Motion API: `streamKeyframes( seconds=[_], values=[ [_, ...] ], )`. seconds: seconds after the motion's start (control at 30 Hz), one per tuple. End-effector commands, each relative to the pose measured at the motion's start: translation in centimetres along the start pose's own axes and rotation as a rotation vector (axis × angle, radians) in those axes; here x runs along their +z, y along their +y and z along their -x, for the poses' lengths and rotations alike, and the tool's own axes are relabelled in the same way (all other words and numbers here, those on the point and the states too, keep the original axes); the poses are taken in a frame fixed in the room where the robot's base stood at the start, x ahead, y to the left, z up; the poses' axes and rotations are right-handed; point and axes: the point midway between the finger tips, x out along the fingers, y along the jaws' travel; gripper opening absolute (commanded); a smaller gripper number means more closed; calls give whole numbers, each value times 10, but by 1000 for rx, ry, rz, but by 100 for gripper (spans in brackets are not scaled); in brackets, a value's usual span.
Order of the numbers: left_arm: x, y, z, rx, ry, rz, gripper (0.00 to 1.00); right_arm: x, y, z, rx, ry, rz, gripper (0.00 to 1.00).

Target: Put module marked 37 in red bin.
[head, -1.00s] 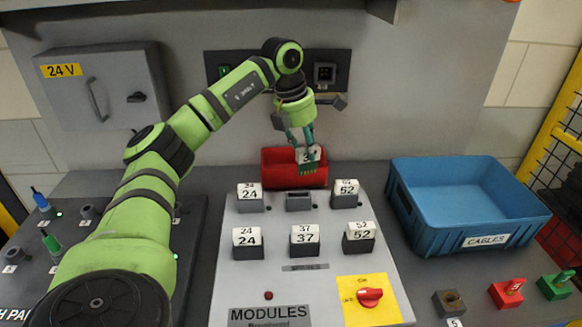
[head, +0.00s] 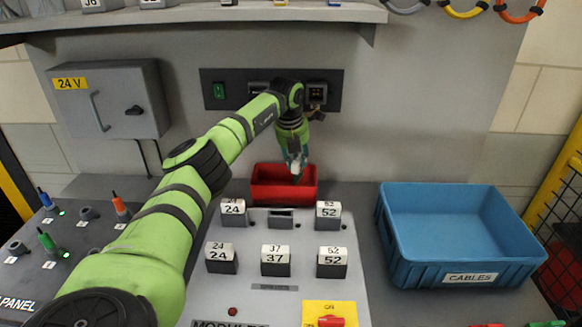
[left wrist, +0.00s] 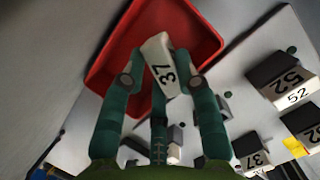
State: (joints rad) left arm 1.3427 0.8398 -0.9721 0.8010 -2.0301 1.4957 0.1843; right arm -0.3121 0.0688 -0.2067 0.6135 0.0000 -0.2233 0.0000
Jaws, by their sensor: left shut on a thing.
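The module marked 37 (left wrist: 163,68) is white with a black number. My left gripper (head: 297,172) is shut on it; in the left wrist view the fingers (left wrist: 158,78) press it from both sides. The red bin (head: 284,188) stands behind the module panel, and its open inside and rim also show in the left wrist view (left wrist: 205,40). The gripper hangs pointing down over the bin, with the module over its opening. In the head view the module is mostly hidden by the fingers. My right gripper is not in view.
Another module marked 37 (head: 275,261) sits in the panel's front row, between modules 24 (head: 221,257) and 52 (head: 332,262). The back-row middle socket (head: 281,219) is empty. A blue cables bin (head: 455,235) stands right. A shelf (head: 190,15) hangs above.

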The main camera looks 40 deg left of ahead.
Motion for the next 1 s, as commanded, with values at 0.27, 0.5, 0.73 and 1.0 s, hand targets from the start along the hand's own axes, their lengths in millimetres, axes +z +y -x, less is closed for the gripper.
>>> streamKeyframes(
  seconds=[0.27, 0.5, 0.73, 1.0],
  values=[
    [3, 16, -14, -2, 0, -4, 0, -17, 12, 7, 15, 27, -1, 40],
    [-6, 17, -45, -2, 2, -3, 0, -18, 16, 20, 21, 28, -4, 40],
    [-7, 17, -52, -3, -1, -4, 0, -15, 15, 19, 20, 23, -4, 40],
    [-8, 17, -55, -3, -1, -4, 44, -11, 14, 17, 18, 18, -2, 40]
  ],
)
